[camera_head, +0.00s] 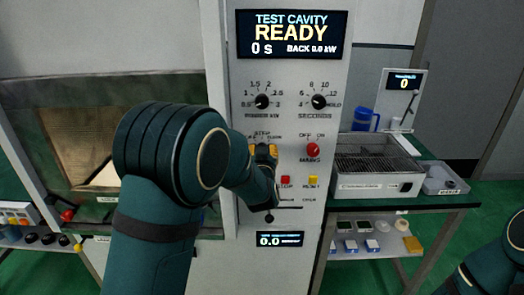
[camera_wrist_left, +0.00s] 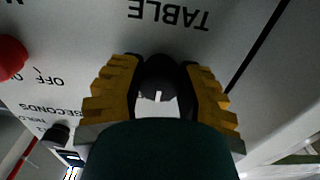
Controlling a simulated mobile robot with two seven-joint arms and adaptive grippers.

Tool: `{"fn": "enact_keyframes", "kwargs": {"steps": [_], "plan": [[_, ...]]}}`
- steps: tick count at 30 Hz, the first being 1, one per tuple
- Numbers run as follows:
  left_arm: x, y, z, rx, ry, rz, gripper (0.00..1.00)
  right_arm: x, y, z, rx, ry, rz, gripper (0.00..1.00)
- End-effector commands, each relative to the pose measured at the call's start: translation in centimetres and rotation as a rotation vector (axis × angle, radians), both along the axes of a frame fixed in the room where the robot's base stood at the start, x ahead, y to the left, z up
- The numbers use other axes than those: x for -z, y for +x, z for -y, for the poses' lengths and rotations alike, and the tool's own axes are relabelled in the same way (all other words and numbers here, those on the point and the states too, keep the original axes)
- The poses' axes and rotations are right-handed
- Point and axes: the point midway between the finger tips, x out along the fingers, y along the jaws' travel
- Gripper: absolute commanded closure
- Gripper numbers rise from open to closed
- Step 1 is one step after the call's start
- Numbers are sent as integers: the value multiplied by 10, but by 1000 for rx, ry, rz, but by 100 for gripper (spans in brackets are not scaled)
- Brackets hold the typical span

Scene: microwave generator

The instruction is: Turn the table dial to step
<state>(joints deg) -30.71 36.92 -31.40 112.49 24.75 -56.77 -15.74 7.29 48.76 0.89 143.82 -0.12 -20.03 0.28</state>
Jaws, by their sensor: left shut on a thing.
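The table dial (camera_wrist_left: 160,76) is a black knob with a white pointer mark, on the grey panel beside the printed word TABLE in the left wrist view. My left gripper (camera_head: 263,150) has its yellow fingers on both sides of the dial, shut on it. In the head view the gripper and arm cover most of the dial. The small label STEP (camera_head: 262,133) shows just above the gripper. Which position the dial points to cannot be told. My right arm shows at the lower right edge; its gripper is out of view.
A red MAINS knob (camera_head: 313,150) is right of the gripper, with red (camera_head: 285,181) and yellow (camera_head: 313,181) buttons below. The POWER (camera_head: 262,102) and SECONDS (camera_head: 319,101) dials are above. The upper display (camera_head: 292,34) reads READY. A rack tray (camera_head: 375,165) stands on the right bench.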

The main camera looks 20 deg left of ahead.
Motion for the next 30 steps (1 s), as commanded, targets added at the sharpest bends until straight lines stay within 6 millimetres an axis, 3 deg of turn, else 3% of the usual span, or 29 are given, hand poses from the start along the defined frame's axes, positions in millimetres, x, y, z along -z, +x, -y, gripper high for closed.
{"fn": "enact_keyframes", "kwargs": {"steps": [11,12,15,25,30], "plan": [[0,0,0,0,6,-2,100,0,0,0,0,0,0,53],[0,0,0,0,6,-2,58,0,0,0,0,0,0,53],[0,0,0,0,6,-2,29,0,0,0,0,0,0,53],[0,-1,1,0,5,-1,29,0,0,0,0,0,0,53],[0,-18,6,2,5,-2,29,0,0,0,0,0,0,53]]}}
